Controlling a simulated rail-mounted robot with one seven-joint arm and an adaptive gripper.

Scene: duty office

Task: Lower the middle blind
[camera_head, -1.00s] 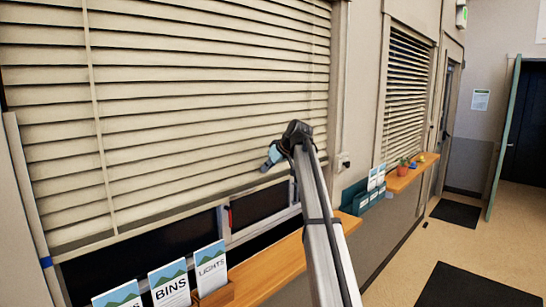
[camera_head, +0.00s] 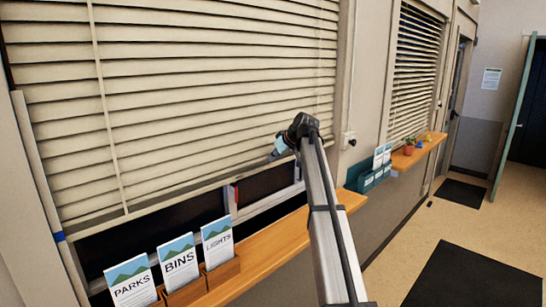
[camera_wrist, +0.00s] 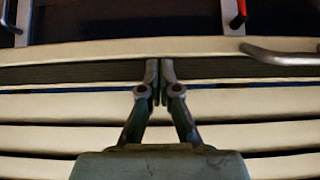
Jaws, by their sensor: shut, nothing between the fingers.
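The large cream slatted blind (camera_head: 200,100) fills the left of the head view. It hangs over most of its window, with a dark strip of glass below its bottom edge. I cannot tell for sure that it is the middle one. My gripper (camera_head: 276,152) is in front of its lower right part, near the bottom edge.
A wooden shelf (camera_head: 270,242) runs below the window with leaflet holders (camera_head: 178,265) on it. A teal holder (camera_head: 372,178) is further right. A second blind (camera_head: 415,70) hangs beyond, above a shelf with a plant (camera_head: 409,145). A red-tipped handle (camera_wrist: 238,17) is near the rail.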

